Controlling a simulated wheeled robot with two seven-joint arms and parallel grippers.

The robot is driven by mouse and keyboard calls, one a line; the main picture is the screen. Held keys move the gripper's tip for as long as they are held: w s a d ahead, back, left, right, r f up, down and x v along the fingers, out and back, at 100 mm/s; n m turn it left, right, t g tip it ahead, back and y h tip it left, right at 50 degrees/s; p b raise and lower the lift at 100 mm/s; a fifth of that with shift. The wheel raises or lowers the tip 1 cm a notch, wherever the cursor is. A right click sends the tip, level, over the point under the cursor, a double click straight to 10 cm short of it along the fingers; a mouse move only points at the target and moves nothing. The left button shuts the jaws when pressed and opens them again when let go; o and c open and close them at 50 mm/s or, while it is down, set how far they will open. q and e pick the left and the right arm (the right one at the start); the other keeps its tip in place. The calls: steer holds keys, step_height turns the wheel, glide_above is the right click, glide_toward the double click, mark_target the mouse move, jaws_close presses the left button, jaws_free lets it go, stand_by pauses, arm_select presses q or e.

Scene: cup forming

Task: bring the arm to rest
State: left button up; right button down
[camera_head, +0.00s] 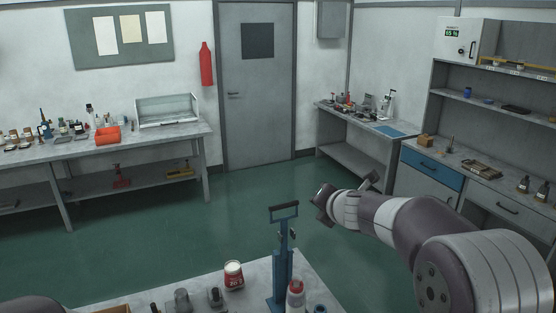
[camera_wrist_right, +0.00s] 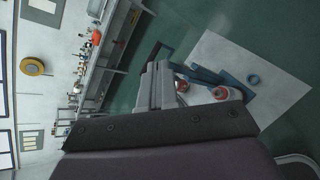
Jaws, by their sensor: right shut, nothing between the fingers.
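My right arm reaches in from the right in the head view. Its gripper (camera_head: 322,203) is in the air to the right of the blue press, above the floor beyond the near table. In the right wrist view the fingers of this gripper (camera_wrist_right: 155,85) are together with nothing between them. The blue press (camera_head: 283,262) stands upright on the near table (camera_head: 255,276), apart from the gripper. A red and white cup (camera_head: 234,275) stands left of the press. My left gripper is not in view.
A white bottle with a red cap (camera_head: 296,294) and small grey items (camera_head: 182,298) stand at the near table's front. A long bench (camera_head: 150,140) is back left, a corner bench (camera_head: 375,128) back right, and a blue-drawer cabinet (camera_head: 432,168) at right. The green floor between is clear.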

steer(key=s+d+f+m+g+h+b, duration=0.4)
steer(key=s+f+m, duration=0.6)
steer(key=f+m, duration=0.5)
steer(key=s+f+m+g+y+b, duration=0.1)
steer(key=s+f+m+g+b, duration=0.2)
steer(key=s+f+m, duration=0.4)
steer(key=s+a+f+m+g+y+b, duration=0.1)
steer(key=s+f+m+g+b, duration=0.2)
steer(key=s+f+m, duration=0.3)
steer(key=s+f+b, duration=0.1)
steer(key=s+f, duration=0.3)
steer(key=s, duration=0.5)
steer(key=shift+f+m+g+b, duration=0.15)
steer(key=shift+m+g+b, duration=0.25)
steer(key=shift+s+a, duration=0.1)
steer(key=shift+s, duration=0.05)
